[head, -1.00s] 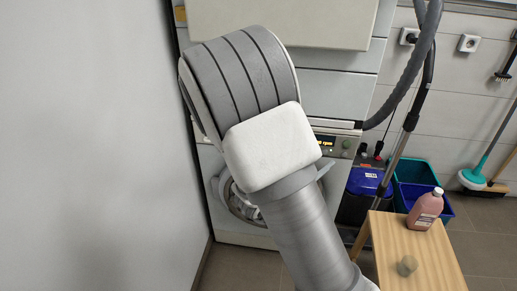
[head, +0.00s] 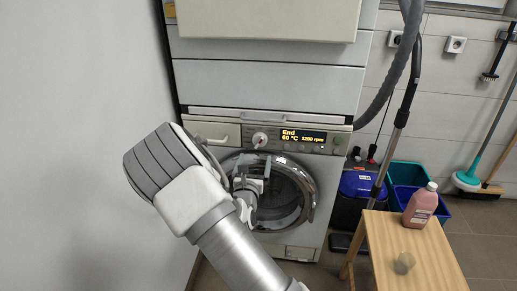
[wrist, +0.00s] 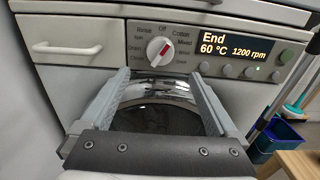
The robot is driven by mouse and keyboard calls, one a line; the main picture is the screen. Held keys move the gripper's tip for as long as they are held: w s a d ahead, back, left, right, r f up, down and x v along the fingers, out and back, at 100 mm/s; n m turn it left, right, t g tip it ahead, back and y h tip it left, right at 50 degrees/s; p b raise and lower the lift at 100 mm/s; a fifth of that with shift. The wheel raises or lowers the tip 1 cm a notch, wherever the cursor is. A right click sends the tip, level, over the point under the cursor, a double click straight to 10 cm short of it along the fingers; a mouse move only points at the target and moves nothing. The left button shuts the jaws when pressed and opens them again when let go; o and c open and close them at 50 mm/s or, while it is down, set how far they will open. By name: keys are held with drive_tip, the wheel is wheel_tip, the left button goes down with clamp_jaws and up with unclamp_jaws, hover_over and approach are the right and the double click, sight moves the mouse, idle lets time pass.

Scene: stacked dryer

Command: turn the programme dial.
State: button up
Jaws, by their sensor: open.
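The programme dial (head: 259,140) is a round white knob on the washing machine's front panel, left of the lit display. My gripper (wrist: 160,77) is open and empty. Its two fingers point toward the panel, one on each side below the dial, apart from it. In the head view my gripper (head: 252,180) is in front of the round door, below the dial, partly hidden by my arm.
The display (wrist: 235,45) reads "End 60 °C 1200 rpm", with several buttons below it. A drawer handle (wrist: 66,48) is left of the dial. A wall stands close on the left. A wooden stool (head: 385,245) with a pink bottle (head: 420,205) is at the right.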

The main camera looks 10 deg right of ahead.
sight(259, 145)
drive_tip(key=b+x, duration=0.2)
drive_tip(key=x, duration=0.7)
drive_tip(key=shift+d, duration=0.1)
drive_tip(key=shift+c, duration=0.2)
drive_tip(key=c, duration=1.3)
drive_tip(key=shift+p, duration=0.45)
drive_tip(key=n+p, duration=0.2)
drive_tip(key=shift+r+p, duration=0.2)
drive_tip(key=shift+p, duration=0.15)
drive_tip(key=n+p, duration=0.3)
drive_tip(key=p, duration=0.1)
drive_tip(key=shift+f+n, duration=0.2)
drive_tip(key=shift+n, duration=0.2)
